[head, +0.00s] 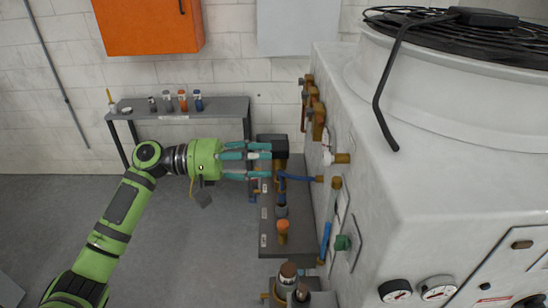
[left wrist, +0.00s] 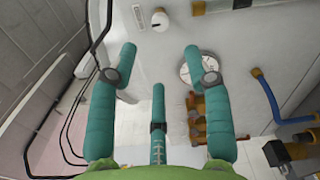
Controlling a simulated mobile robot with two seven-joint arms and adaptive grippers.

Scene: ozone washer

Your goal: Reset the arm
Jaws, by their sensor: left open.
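My left arm (head: 118,215) is green and comes in from the lower left in the head view. My left gripper (head: 262,160) has teal fingers that point right, toward the side of the large white machine (head: 430,150). The fingers are apart, with nothing seen between them, just left of a black box (head: 272,144) by the machine. In the left wrist view the open fingers (left wrist: 160,70) point toward a white machine surface (left wrist: 250,20). My right gripper is not in view.
A grey shelf table (head: 222,108) with several small bottles stands at the back wall. A dark narrow bench (head: 268,238) with fittings runs along the machine. Brass valves (head: 318,115) and a blue hose (head: 298,178) stick out of the machine. The grey floor (head: 190,265) at left is clear.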

